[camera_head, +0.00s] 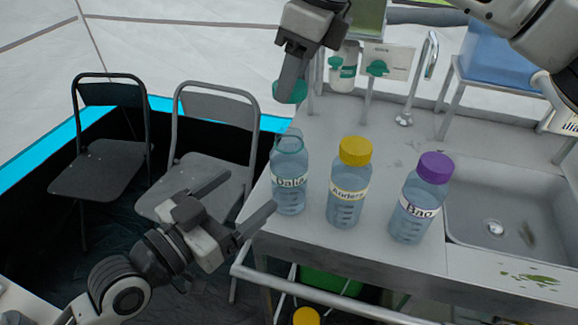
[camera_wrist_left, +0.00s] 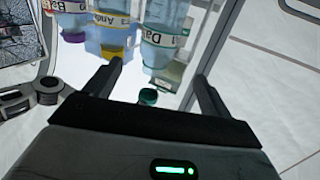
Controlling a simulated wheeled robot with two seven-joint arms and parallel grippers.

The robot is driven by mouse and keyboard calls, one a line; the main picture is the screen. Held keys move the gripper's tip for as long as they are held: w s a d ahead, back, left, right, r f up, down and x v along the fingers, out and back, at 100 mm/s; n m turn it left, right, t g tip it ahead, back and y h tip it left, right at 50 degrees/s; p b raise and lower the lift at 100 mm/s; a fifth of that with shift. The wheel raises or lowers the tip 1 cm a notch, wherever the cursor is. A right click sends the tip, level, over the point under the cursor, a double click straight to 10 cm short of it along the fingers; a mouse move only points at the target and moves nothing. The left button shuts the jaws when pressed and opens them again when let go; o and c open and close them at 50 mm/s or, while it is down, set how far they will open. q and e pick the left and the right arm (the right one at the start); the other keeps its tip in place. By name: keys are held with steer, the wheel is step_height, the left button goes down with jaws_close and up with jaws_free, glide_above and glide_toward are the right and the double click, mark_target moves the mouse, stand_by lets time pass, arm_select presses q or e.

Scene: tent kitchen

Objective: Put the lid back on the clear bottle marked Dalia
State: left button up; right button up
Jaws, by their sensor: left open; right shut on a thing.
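The clear bottle marked Dalia (camera_head: 289,178) stands upright at the left end of the counter, its neck open; it also shows upside down in the left wrist view (camera_wrist_left: 163,38). My right gripper (camera_head: 291,80) is shut on a teal lid (camera_head: 290,92), which appears above the bottle's neck with a gap in the picture. My left gripper (camera_head: 251,193) is open and empty, left of the bottle and apart from it; its fingers also show in the left wrist view (camera_wrist_left: 158,72). A small teal thing (camera_wrist_left: 148,97) shows between them there; I cannot tell whether it is the lid.
The yellow-capped Anders bottle (camera_head: 346,195) and purple-capped Bao bottle (camera_head: 420,200) stand to the right. The sink (camera_head: 510,205) is beyond them. A white dispenser (camera_head: 343,72) and a tap (camera_head: 420,80) are at the back. Two folding chairs (camera_head: 205,170) are at left.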

mark_target(278, 168)
steer(key=shift+s+r, duration=0.1)
steer(key=shift+s, duration=0.3)
arm_select(q)
steer(key=x, duration=1.1)
steer(key=shift+w+d, duration=0.1)
steer(key=shift+d, duration=0.25)
arm_select(e)
steer(key=shift+w, duration=0.1)
arm_select(q)
steer(key=c, duration=1.4)
steer(key=shift+c, duration=0.2)
arm_select(e)
steer(key=shift+f, duration=2.55)
steer(key=shift+f, duration=0.85)
steer(key=shift+f, duration=0.55)
